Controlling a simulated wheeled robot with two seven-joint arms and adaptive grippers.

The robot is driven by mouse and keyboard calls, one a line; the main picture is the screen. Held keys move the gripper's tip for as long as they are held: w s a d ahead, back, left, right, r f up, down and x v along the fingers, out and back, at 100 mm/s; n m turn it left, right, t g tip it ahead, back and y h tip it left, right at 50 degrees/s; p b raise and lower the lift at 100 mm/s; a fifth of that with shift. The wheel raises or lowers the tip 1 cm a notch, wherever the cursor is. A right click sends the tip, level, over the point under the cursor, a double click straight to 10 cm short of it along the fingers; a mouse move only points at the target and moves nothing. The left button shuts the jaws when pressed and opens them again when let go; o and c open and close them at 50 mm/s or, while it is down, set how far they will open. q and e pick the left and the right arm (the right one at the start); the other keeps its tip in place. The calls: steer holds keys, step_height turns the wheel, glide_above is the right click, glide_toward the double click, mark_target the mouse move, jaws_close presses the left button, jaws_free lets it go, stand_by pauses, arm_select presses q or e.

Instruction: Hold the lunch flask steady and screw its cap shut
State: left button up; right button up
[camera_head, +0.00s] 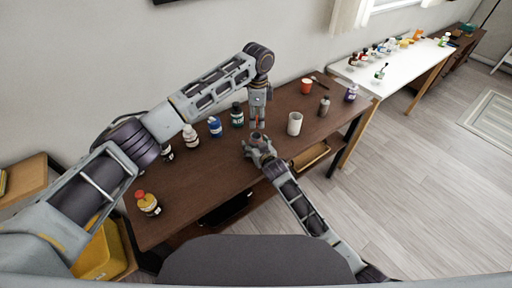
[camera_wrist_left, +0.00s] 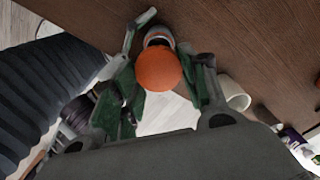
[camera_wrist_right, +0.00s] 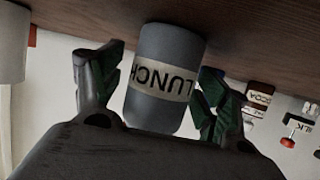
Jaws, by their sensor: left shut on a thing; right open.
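The grey lunch flask (camera_wrist_right: 163,75) with a pale LUNCH label stands on the brown table in the right wrist view. My right gripper (camera_head: 258,143) is low at the table, open, with one finger on each side of the flask. My left gripper (camera_head: 258,124) points down from above and is shut on the rounded orange cap (camera_wrist_left: 158,70). In the left wrist view a pale part of the flask (camera_wrist_left: 159,36) shows past the cap. Whether cap and flask touch cannot be told. In the head view the grippers mostly hide both.
A white cup (camera_head: 294,124) stands just right of the grippers. Green (camera_head: 237,116), blue (camera_head: 215,127) and white (camera_head: 191,138) bottles stand to the left. A red cup (camera_head: 306,86), a dark bottle (camera_head: 324,106) and a purple bottle (camera_head: 351,93) stand right.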

steer(key=shift+c, duration=0.4)
steer(key=c, duration=1.5)
arm_select(q)
steer(key=shift+f, duration=2.45)
steer(key=shift+f, duration=0.15)
steer(key=shift+f, duration=0.75)
steer(key=shift+f, duration=0.6)
arm_select(e)
jaws_close()
arm_select(q)
steer(key=shift+m, duration=0.3)
